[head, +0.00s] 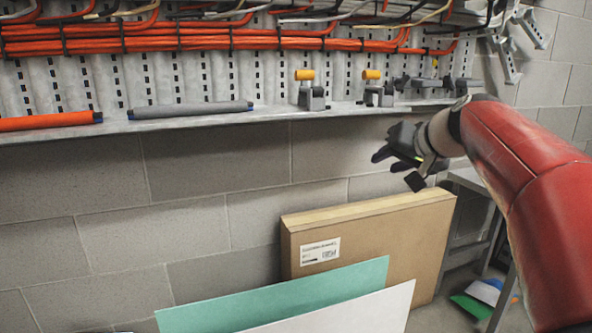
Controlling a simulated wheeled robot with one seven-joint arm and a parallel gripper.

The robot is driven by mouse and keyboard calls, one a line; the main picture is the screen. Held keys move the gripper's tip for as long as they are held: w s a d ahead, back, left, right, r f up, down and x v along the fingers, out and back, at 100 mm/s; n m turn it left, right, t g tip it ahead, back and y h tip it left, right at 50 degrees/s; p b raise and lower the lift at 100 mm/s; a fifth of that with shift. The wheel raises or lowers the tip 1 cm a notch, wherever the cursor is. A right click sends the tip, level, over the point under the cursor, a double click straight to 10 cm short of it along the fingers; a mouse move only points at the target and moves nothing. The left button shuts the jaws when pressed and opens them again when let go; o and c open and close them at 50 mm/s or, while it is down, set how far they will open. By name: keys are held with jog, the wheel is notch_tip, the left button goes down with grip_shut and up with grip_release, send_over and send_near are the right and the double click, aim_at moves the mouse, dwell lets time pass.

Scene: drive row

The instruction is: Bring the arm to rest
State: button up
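My arm (510,165), red with a grey wrist, reaches in from the right edge. My gripper (384,163) is dark and points left, in front of the grey block wall and just below the metal shelf (230,121). Its two fingertips look apart, with nothing seen between them. It touches nothing that I can see. The far side of the gripper is hidden.
On the shelf are an orange tube (50,121), a grey tube (190,110) and clamp-like parts with yellow knobs (304,75). Orange cables run above. A cardboard box (365,240) and a green panel (275,297) lean below. A metal stand (470,180) is at right.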

jog(key=s+a+f+n+g+h, duration=0.1)
jog(key=s+a+f+g+h, duration=0.1)
jog(key=s+f, duration=1.15)
jog(key=s+a+f+n+g+h, duration=0.1)
jog(key=s+a+f+g+h, duration=0.15)
jog(key=s+f, duration=1.05)
jog(key=s+d+r+p, duration=0.1)
jog(key=s+r+p, duration=0.2)
jog(key=r+p, duration=1)
notch_tip(320, 180, up, 4)
jog(key=shift+s+f, duration=0.2)
jog(key=shift+g, duration=0.25)
